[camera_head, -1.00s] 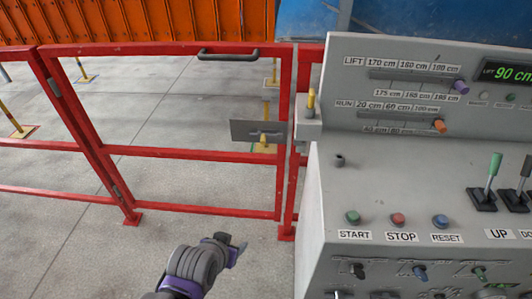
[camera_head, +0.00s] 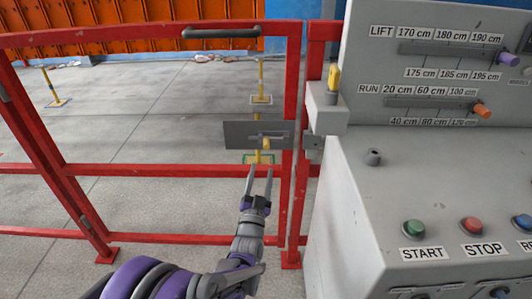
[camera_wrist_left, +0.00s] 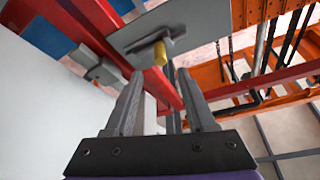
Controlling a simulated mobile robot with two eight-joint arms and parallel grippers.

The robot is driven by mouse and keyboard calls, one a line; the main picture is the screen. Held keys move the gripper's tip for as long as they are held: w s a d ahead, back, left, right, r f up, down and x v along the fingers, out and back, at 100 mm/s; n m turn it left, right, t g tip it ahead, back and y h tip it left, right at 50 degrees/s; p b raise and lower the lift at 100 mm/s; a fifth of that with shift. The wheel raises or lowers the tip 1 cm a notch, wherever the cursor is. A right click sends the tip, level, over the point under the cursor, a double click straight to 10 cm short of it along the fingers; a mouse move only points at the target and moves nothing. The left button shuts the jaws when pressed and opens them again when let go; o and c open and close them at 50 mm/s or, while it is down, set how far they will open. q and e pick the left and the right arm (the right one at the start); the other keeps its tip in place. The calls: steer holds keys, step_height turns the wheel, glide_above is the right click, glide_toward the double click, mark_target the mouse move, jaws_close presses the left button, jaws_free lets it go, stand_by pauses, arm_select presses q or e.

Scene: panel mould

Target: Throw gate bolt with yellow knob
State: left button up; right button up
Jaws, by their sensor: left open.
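The yellow knob (camera_head: 266,143) sits on a grey plate (camera_head: 238,134) on the red gate (camera_head: 120,170). The wrist view shows the knob (camera_wrist_left: 161,54) on a short grey bar against the plate (camera_wrist_left: 200,20). A small grey bracket (camera_head: 313,143) sits on the fixed post side, right of the plate; the bolt's engagement with it is unclear. My left gripper (camera_head: 261,173) is open and empty, pointing up at the knob from just below. In the wrist view the knob appears just beyond and between the fingertips (camera_wrist_left: 159,74), apparently not gripped. My right gripper is out of view.
A grey control panel (camera_head: 375,200) with buttons and sliders stands close on the right. A yellow-topped part (camera_head: 333,80) projects from its left side. The gate's black handle (camera_head: 222,32) is on the top rail. Concrete floor lies open behind the gate.

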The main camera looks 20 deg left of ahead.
mark_target(266, 149)
arm_select(q)
steer(key=x, duration=0.9)
steer(key=shift+w+b, duration=0.25)
steer(key=shift+b, duration=0.1)
jaws_close()
steer(key=shift+d, duration=0.1)
stand_by(0.8)
